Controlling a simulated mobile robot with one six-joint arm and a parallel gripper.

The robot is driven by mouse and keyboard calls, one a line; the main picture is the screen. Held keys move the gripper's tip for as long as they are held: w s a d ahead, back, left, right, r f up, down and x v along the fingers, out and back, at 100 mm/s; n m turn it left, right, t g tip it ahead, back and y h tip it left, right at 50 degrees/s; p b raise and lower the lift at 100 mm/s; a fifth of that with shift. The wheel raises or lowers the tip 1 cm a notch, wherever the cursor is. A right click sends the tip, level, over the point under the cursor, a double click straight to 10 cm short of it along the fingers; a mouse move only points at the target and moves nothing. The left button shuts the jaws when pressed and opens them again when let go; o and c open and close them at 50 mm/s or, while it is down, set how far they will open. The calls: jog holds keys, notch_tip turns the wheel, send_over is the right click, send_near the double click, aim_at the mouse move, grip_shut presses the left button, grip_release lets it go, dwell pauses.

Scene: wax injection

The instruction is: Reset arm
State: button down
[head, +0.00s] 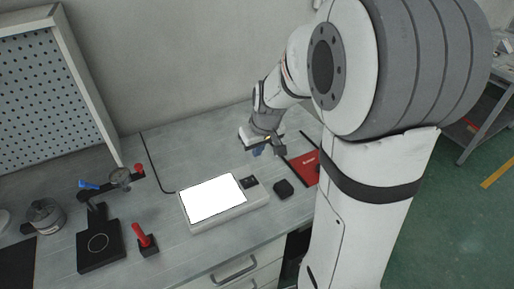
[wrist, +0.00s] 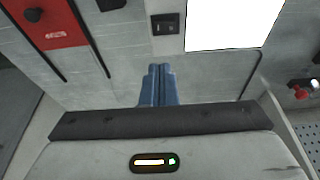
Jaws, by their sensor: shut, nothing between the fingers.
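My gripper (wrist: 159,69) shows in the wrist view with its two blue fingers pressed together and nothing between them. In the head view my gripper (head: 257,153) hangs above the table, behind the light box and left of the red panel. My arm comes in from the right and is bent, with the gripper pointing down. The fingertips look clear of the table and touch nothing that I can see.
A light box with a bright white screen (head: 214,198) lies on the grey table. A small black block (head: 283,188) and a red panel (head: 304,167) are to its right. A black stand (head: 99,244), a red-handled tool (head: 146,241) and a metal pot (head: 45,215) are left. A pegboard (head: 45,95) stands behind.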

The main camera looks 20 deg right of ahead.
jog(key=s+a+r+m, duration=0.1)
jog(key=s+r, duration=0.2)
jog(key=s, duration=0.6)
jog(key=s+a+r+m, duration=0.1)
jog(key=s+r, duration=0.3)
jog(key=s, duration=0.6)
jog(key=shift+h, duration=0.3)
jog(key=shift+r, duration=0.1)
